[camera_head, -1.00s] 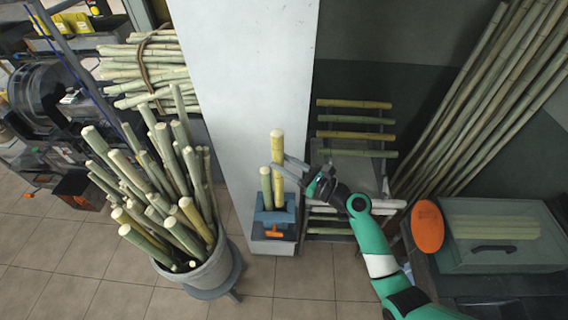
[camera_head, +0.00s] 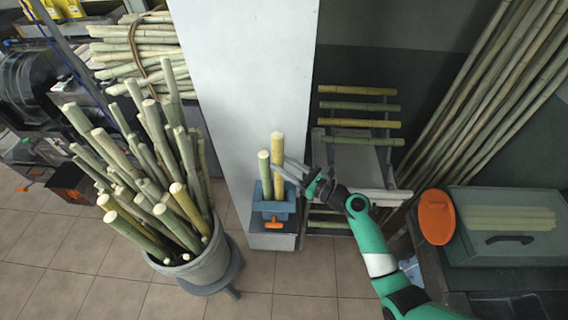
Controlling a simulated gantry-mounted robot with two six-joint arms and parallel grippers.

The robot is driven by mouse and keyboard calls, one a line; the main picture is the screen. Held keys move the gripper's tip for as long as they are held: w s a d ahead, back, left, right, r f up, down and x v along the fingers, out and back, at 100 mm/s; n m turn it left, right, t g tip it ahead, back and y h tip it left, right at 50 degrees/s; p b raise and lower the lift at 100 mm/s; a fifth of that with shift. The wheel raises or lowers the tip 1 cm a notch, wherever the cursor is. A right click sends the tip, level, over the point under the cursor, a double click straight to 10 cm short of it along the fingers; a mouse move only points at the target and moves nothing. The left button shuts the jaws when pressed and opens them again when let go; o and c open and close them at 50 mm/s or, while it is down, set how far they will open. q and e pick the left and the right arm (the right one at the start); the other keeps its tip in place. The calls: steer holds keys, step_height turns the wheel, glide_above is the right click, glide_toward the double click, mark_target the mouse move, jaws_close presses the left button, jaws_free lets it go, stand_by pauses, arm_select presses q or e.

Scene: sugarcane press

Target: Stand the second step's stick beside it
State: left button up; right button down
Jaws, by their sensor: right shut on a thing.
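A tall yellowish stick (camera_head: 277,147) stands upright over the blue holder (camera_head: 273,212), close to the right of a shorter green stick (camera_head: 264,170). The green stick also stands upright in the holder. My right gripper (camera_head: 284,170) is shut on the yellowish stick above the holder, reaching in from the right. Its fingers cover part of that stick. I cannot tell whether the yellowish stick's lower end touches the bottom of the holder. My left gripper is not in view.
A grey bucket (camera_head: 208,262) full of cane sticks stands at left on a stool. A rack (camera_head: 318,150) with several crosswise sticks stands behind my right arm. Long canes (camera_head: 470,105) lean at upper right. A green box (camera_head: 488,252) and orange disc (camera_head: 435,217) sit at right.

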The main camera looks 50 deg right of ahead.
steer(key=shift+f+b, duration=1.05)
steer(key=shift+f, duration=0.45)
jaws_free()
steer(key=shift+s, duration=0.1)
steer(key=s+p, duration=0.3)
steer(key=s, duration=0.3)
steer(key=shift+s+d, duration=0.4)
steer(key=shift+d, duration=0.05)
